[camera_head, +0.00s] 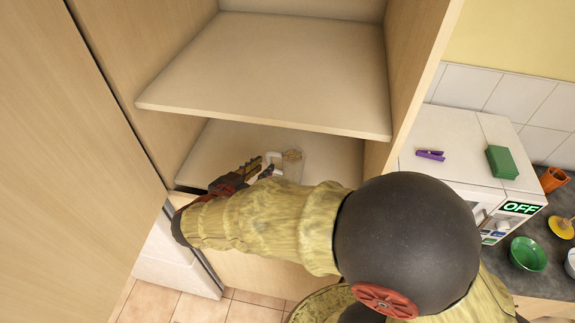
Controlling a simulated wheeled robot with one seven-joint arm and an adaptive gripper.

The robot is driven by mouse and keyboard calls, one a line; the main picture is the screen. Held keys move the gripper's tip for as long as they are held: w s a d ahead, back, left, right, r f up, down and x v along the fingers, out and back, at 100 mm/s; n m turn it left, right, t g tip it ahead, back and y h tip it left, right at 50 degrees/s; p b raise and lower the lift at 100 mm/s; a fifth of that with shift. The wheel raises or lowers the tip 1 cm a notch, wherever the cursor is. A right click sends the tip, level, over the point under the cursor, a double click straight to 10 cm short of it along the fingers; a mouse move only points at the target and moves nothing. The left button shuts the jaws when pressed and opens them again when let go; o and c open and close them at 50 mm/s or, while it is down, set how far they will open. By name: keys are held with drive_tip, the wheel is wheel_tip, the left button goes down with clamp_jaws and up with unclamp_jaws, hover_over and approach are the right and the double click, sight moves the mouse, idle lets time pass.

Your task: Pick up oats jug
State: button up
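A pale, see-through jug (290,166) with a white handle and light tan contents or top stands on the lower cabinet shelf. It appears to be the oats jug. My arm crosses in front of it and hides its lower part. My gripper (264,166) reaches into the lower compartment at the jug's left, with its fingertips close to the white handle. The two dark fingers show a gap between them, so the gripper looks open. I cannot tell whether a finger touches the handle.
The upper shelf (270,75) is empty and overhangs the lower shelf (225,150). Cabinet walls close in both sides. At right, a white microwave (440,150) carries a purple clothespin (430,155) and green sponge (502,162). Bowls and an orange cup (553,179) stand on the dark counter.

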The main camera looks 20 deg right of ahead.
sight(268, 162)
drive_tip(key=p+x, duration=0.1)
drive_tip(key=x, duration=0.4)
drive_tip(key=shift+w+r, duration=0.1)
drive_tip(key=shift+a, duration=0.1)
drive_tip(key=shift+c, duration=0.2)
clamp_jaws()
